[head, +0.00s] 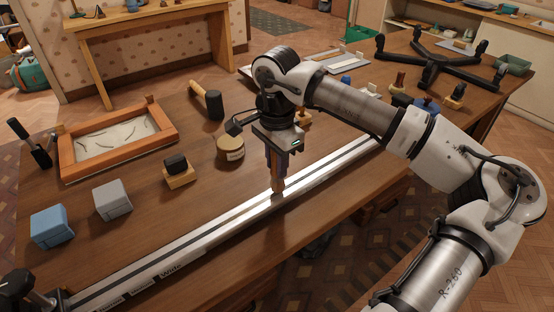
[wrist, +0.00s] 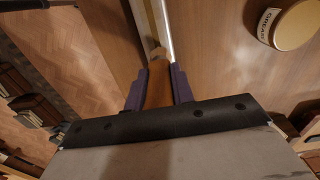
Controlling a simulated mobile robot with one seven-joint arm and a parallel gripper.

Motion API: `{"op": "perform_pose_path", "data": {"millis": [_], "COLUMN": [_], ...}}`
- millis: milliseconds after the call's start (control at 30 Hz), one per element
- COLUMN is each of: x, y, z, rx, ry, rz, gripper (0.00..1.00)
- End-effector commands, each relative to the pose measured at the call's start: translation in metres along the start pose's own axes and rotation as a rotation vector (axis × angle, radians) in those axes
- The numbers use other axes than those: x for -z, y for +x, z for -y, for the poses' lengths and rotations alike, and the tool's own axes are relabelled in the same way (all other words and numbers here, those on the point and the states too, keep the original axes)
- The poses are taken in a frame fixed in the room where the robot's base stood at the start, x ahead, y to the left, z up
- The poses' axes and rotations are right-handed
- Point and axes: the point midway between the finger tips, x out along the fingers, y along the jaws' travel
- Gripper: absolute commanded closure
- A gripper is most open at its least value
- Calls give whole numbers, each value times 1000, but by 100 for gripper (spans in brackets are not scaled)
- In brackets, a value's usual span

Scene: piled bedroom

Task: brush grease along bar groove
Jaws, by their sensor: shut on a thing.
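A long metal bar (head: 185,234) with a dark groove along its top lies diagonally along the table's near side. My gripper (head: 277,168) is over the bar, right of its middle, shut on a brown brush (head: 278,186). The brush points down, and its lower end is at the bar's top; I cannot tell whether it touches the groove. In the wrist view, the purple fingers hold the brush (wrist: 158,82) from both sides, with the bar (wrist: 158,22) beyond. A round grease tin (head: 231,154) stands just behind the bar; it also shows in the wrist view (wrist: 292,25).
A blue block (head: 51,227), a grey block (head: 112,200) and a dark block on wood (head: 178,171) stand behind the bar. A mallet (head: 207,98) and a wooden-framed tray (head: 75,171) lie farther back. A black star-shaped base (head: 430,60) is at far right.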

Motion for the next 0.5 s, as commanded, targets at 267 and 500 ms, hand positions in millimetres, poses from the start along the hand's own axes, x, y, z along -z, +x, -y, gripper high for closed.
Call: {"op": "perform_pose_path", "data": {"millis": [267, 500], "x": [0, 0], "y": [9, 12], "z": [0, 0], "rx": [1, 0], "ry": [0, 0], "rz": [0, 0], "gripper": [100, 100]}}
